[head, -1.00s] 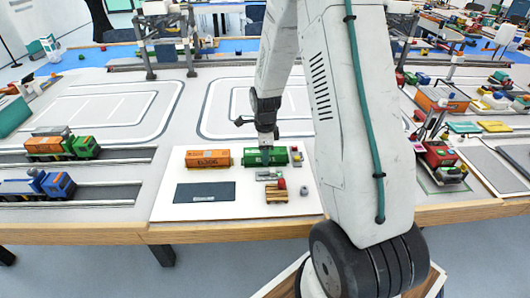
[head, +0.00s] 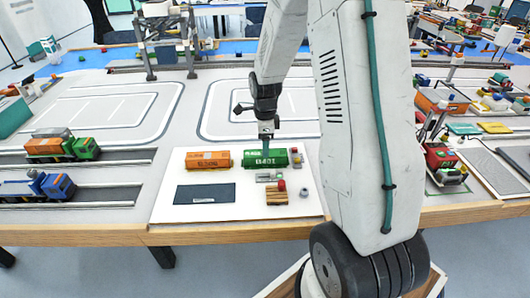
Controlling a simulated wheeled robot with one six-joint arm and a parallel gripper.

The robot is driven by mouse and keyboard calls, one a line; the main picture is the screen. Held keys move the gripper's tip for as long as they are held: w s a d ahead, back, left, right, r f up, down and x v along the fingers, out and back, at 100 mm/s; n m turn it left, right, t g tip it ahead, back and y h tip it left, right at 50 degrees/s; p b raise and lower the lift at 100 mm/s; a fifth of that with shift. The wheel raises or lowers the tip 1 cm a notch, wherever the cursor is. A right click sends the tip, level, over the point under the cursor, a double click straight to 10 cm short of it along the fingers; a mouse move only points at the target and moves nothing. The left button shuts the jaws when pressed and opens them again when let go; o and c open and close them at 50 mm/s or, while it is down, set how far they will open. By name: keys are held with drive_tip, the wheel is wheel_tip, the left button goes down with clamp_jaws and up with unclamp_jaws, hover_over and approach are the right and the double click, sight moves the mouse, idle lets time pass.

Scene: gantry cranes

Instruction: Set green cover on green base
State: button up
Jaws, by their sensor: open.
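A green block-like piece marked B401 (head: 265,159) lies on the white board. I cannot tell in this view whether it is the cover, the base, or both together. No other green piece shows on the board. My gripper (head: 266,147) is open, pointing down just above and behind the middle of the green piece. Its fingertips are small here, and I cannot tell whether they touch it.
An orange piece (head: 208,160) lies left of the green one on the white board (head: 165,205). In front are a dark plate (head: 206,194), a grey part (head: 269,177), a wooden pallet (head: 276,198), a red knob (head: 282,185) and a grey nut (head: 304,190).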

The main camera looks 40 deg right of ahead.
drive_tip(key=s+a+r+n, duration=0.3)
drive_tip(key=r, duration=0.5)
drive_tip(key=s+a+r+n, duration=0.3)
drive_tip(key=r+n, duration=0.1)
drive_tip(key=r, duration=0.4)
drive_tip(key=s+a+r+n, duration=0.2)
drive_tip(key=s+a+n, duration=0.1)
drive_tip(key=s+n, duration=0.3)
drive_tip(key=s+a+r+n, duration=0.3)
drive_tip(key=s+n, duration=0.3)
drive_tip(key=s, duration=0.2)
drive_tip(key=s+a+r+n+t, duration=0.1)
drive_tip(key=s+a+r+n, duration=0.1)
drive_tip(key=s+a+n, duration=0.2)
drive_tip(key=s+n, duration=0.1)
drive_tip(key=s, duration=0.2)
drive_tip(key=shift+s+a+r+n, duration=0.2)
drive_tip(key=shift+a+r+n, duration=0.05)
drive_tip(key=shift+a+n, duration=0.15)
drive_tip(key=shift+d, duration=0.1)
